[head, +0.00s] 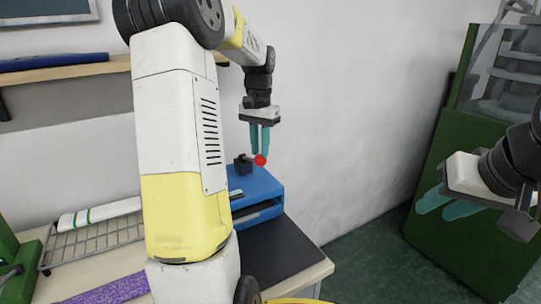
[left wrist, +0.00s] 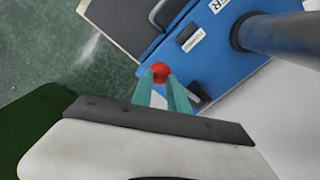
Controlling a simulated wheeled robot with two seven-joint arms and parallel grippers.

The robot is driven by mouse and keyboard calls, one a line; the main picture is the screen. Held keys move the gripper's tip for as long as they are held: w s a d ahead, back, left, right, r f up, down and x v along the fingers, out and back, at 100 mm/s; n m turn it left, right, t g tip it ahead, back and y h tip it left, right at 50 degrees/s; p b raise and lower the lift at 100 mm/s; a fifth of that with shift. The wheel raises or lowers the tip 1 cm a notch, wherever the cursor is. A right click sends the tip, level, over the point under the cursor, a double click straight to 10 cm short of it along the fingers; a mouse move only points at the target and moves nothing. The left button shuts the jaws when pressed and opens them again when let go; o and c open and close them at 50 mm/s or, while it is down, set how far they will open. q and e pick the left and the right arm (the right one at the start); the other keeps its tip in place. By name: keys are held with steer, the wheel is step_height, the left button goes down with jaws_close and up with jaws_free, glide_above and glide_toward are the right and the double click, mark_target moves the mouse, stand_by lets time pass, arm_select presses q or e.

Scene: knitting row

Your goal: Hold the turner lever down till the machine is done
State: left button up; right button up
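A blue machine (head: 263,186) stands on the bench; it also shows in the left wrist view (left wrist: 216,50). A round red knob (head: 260,160) shows above it, beside a small black part (head: 243,165); I take the knob for the end of the turner lever. My left gripper (head: 260,152) points down with its teal fingertips at the knob. In the left wrist view the knob (left wrist: 160,72) shows at the fingertips, with a narrow gap between the fingers. I cannot tell whether they grip it. My right gripper (head: 432,211) is open and empty, away at the right.
A dark mat (head: 278,250) lies on the bench beside the blue machine. A green cabinet (head: 455,240) stands at the right behind my right gripper.

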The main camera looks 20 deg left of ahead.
mark_target(261, 163)
arm_select(q)
steer(key=shift+f, duration=1.2)
steer(key=shift+s+d+f, duration=0.1)
steer(key=shift+f, duration=0.7)
steer(key=shift+s+d+f, duration=0.1)
steer(key=shift+f, duration=0.65)
stand_by(0.7)
step_height(261, 163, up, 13)
stand_by(1.2)
stand_by(0.4)
